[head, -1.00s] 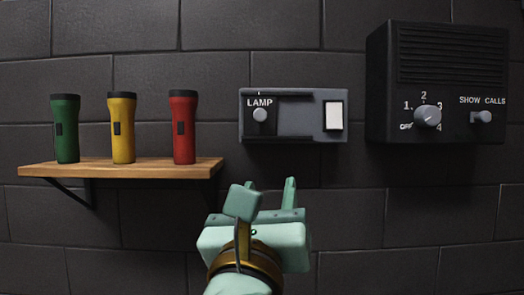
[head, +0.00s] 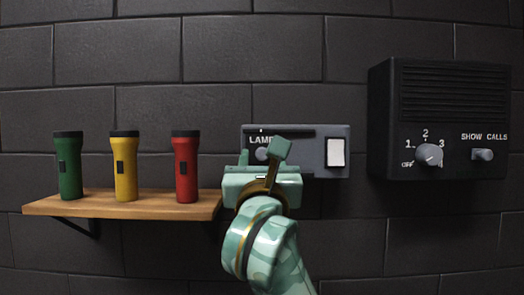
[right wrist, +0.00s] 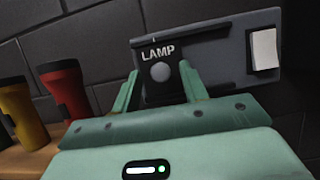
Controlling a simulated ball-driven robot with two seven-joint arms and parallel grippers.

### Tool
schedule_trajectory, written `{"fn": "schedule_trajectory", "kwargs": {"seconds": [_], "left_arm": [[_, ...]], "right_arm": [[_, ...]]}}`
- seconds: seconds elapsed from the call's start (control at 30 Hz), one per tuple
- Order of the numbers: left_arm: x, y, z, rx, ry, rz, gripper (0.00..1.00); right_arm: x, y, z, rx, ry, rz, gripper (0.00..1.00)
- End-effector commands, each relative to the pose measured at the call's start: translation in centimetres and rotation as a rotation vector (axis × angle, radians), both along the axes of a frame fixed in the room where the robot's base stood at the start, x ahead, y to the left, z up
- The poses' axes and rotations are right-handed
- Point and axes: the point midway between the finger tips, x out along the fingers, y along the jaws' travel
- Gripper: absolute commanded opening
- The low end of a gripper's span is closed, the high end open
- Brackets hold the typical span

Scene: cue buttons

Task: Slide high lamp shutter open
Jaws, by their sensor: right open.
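The lamp box (head: 312,170) is a grey unit on the dark block wall, with a dark shutter marked LAMP at its left end. A round grey knob (head: 261,154) sits on the shutter. The white panel (head: 335,153) is at the box's right end. My right gripper (head: 262,157) is open in front of the shutter and partly hides it. In the right wrist view the knob (right wrist: 160,72) shows between the two spread fingers (right wrist: 158,82); I cannot tell whether they touch it. My left gripper is not in view.
A black call box (head: 440,85) with a dial (head: 428,155) and a SHOW CALLS knob (head: 483,155) hangs at the right.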

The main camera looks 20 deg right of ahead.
Motion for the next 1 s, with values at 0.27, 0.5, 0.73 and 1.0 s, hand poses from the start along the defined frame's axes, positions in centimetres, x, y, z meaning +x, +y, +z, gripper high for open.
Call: {"fn": "schedule_trajectory", "kwargs": {"seconds": [0.27,0.5,0.73,1.0], "left_arm": [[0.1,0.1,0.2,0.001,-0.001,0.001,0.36],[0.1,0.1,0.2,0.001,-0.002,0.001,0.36],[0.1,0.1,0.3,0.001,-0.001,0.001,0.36],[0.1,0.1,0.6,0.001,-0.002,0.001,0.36]], "right_arm": [[0.5,-0.2,0.2,0.0,0.0,0.0,0.44],[0.5,-0.2,0.2,0.0,0.0,0.0,0.0],[0.2,-1.4,0.2,0.001,0.001,-0.002,0.0],[-1.1,-5.9,0.2,0.0,0.0,-0.001,0.0]]}}
